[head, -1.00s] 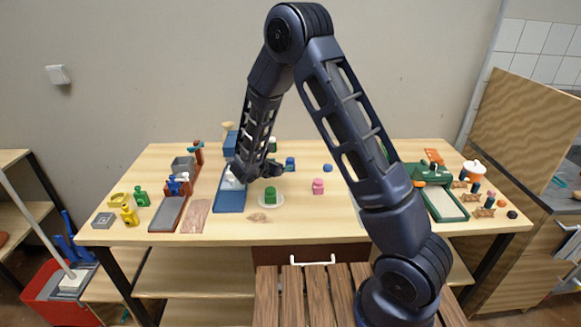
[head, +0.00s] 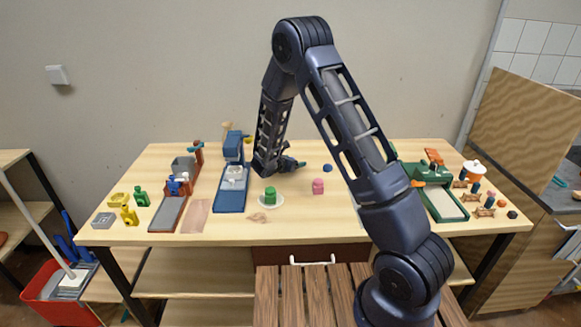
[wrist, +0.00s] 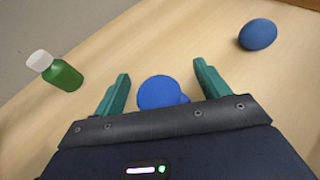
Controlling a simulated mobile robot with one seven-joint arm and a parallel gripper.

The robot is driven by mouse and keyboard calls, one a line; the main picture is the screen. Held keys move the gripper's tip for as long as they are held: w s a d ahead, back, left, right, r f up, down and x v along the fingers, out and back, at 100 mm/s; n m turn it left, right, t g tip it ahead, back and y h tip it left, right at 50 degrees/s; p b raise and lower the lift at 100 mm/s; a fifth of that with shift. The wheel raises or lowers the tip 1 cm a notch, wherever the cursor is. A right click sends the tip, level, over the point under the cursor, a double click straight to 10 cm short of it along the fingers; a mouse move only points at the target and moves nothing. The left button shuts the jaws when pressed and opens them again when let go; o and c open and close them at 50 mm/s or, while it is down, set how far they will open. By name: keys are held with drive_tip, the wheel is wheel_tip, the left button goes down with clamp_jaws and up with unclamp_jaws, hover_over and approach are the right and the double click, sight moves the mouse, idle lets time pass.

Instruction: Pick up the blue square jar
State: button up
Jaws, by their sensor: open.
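A blue object with a round top (wrist: 158,92) sits between my gripper's fingers in the wrist view. A small blue part shows at its right side, and its lower body is hidden, so I cannot tell whether it is square. My gripper (wrist: 160,76) is open, with one teal finger on each side of this object and visible gaps. In the head view my gripper (head: 298,164) is low over the back middle of the table and hides the object.
A blue egg-shaped thing (wrist: 258,34) lies to the right, also in the head view (head: 327,168). A blue press (head: 233,150) stands left of my arm.

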drive_tip(key=c, duration=1.1)
